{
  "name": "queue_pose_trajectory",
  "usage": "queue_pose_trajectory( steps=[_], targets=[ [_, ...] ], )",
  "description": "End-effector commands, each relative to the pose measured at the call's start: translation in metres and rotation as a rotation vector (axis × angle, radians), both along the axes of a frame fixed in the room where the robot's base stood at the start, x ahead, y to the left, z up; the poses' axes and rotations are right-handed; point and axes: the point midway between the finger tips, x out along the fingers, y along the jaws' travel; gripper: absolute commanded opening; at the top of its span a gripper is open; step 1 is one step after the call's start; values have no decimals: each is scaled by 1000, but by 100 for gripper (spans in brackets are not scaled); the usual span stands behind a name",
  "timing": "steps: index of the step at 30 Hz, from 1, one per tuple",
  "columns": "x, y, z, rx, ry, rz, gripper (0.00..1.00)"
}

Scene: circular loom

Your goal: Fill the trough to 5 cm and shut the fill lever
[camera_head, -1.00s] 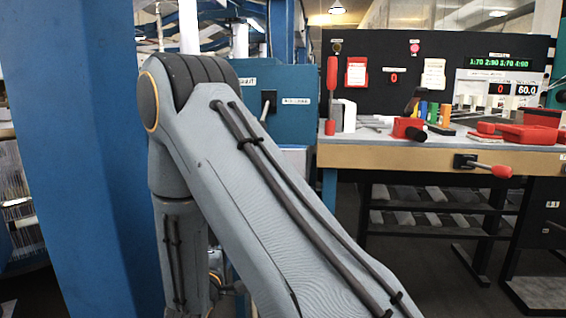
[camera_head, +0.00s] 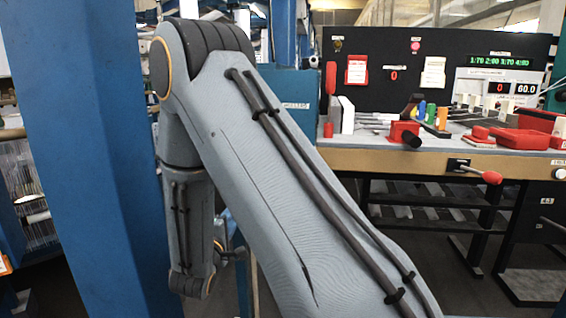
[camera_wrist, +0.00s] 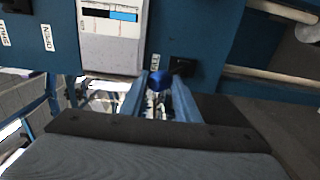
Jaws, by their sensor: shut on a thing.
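In the wrist view my gripper (camera_wrist: 160,88) has its two blue fingers closed around a dark blue ball knob (camera_wrist: 158,80). The knob is in front of a black lever mount (camera_wrist: 183,65) on a blue panel (camera_wrist: 205,30), beside a small label that seems to read FILL. A white gauge plate (camera_wrist: 108,50) on the panel has a window with a blue band (camera_wrist: 123,16); its scale is too small to read. Labels OPEN (camera_wrist: 47,38) and SHUT (camera_wrist: 6,35) are to its left. The trough cannot be made out. In the head view my arm hides the gripper and knob.
In the head view a workbench (camera_head: 400,160) stands at right, with red and coloured items and a black display board (camera_head: 440,60). A red-knobbed lever (camera_head: 490,177) sticks out of its front. A blue post (camera_head: 90,150) stands at left, close to my arm.

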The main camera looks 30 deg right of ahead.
Motion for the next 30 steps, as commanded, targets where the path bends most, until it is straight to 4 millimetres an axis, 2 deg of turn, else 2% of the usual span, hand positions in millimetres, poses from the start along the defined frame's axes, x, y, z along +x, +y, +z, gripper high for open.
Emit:
queue_pose_trajectory(
  steps=[1,4,5,7,17,30],
  targets=[
    [3,0,6,-3,-15,0,0],
    [3,0,7,-3,-16,0,0],
    [3,0,7,-3,-16,0,34],
    [3,0,6,-3,-16,0,46],
    [0,3,3,-2,-8,2,47],
    [-47,36,3,-2,-6,3,47]
  ],
)
